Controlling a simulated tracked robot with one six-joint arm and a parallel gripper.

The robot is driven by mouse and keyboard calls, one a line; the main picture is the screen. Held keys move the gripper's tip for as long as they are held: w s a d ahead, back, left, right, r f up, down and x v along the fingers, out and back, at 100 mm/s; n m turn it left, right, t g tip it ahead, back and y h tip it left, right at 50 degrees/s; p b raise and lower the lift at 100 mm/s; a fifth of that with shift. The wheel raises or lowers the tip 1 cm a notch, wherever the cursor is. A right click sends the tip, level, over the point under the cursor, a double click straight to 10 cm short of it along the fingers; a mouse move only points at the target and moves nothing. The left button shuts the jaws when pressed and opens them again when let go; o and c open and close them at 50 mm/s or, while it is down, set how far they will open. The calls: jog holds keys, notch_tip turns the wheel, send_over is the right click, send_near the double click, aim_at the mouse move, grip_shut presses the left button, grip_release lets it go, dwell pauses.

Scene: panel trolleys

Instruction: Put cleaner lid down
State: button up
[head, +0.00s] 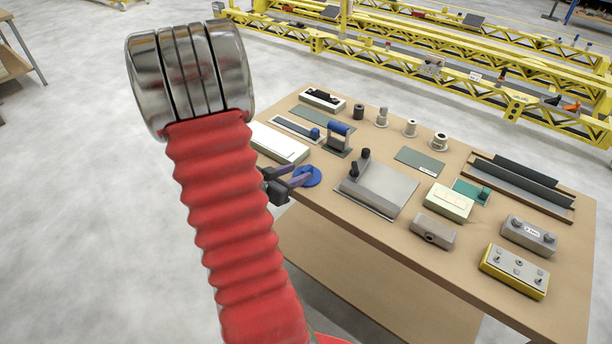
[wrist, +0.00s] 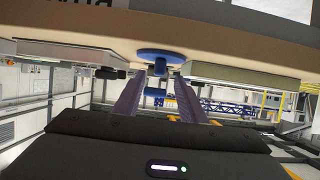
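My gripper (head: 300,174) is at that edge beside the lid.
The table (head: 480,300) holds a white case (head: 278,143), a blue-handled tool (head: 338,133), a grey plate with black knobs (head: 385,190) and a yellow control box (head: 514,271). Open floor lies left of the table.

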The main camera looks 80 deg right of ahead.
aim_at(304, 170)
jog(key=shift+x, duration=1.95)
jog(key=shift+c, duration=0.3)
grip_shut()
